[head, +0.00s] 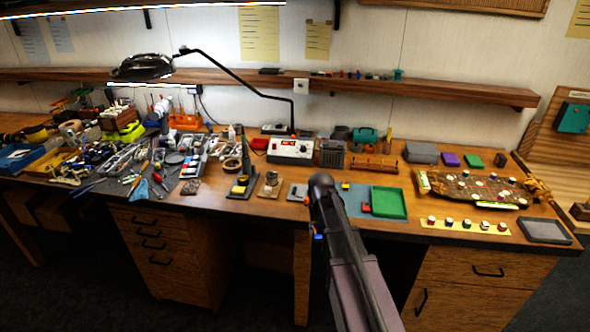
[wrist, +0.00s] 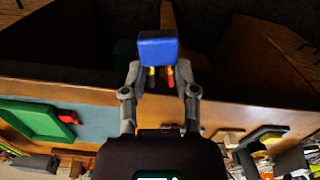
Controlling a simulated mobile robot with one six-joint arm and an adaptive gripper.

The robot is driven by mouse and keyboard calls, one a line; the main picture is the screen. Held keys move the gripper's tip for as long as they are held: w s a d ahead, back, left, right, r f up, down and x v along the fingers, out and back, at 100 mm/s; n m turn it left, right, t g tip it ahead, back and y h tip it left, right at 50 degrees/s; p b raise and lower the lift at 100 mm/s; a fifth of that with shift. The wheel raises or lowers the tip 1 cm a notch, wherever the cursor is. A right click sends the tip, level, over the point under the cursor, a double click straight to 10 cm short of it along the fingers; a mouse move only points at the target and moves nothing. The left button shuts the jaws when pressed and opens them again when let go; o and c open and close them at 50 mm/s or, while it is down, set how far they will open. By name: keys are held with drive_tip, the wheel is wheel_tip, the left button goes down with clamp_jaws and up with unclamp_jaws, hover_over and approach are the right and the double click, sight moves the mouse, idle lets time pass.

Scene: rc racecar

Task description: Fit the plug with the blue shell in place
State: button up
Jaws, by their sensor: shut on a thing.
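The plug with the blue shell (wrist: 158,50) is between the fingertips of my gripper (wrist: 160,78) in the wrist view. Red and yellow parts show below the blue block, between the fingers. In the head view, a small blue part of the plug (head: 319,237) shows beside the end of my arm, in front of the bench edge. My gripper (head: 316,225) is mostly hidden behind my arm there. I cannot tell which place the plug fits.
A green tray (head: 404,203) and a red piece (head: 365,208) are right of my arm on the bench (head: 440,236). A brown car-like body (head: 470,187) and a yellow strip (head: 437,222) with several small pieces are farther right. Tools crowd the left.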

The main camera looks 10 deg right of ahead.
drive_tip(key=shift+w+a, duration=0.15)
drive_tip(key=shift+w, duration=0.3)
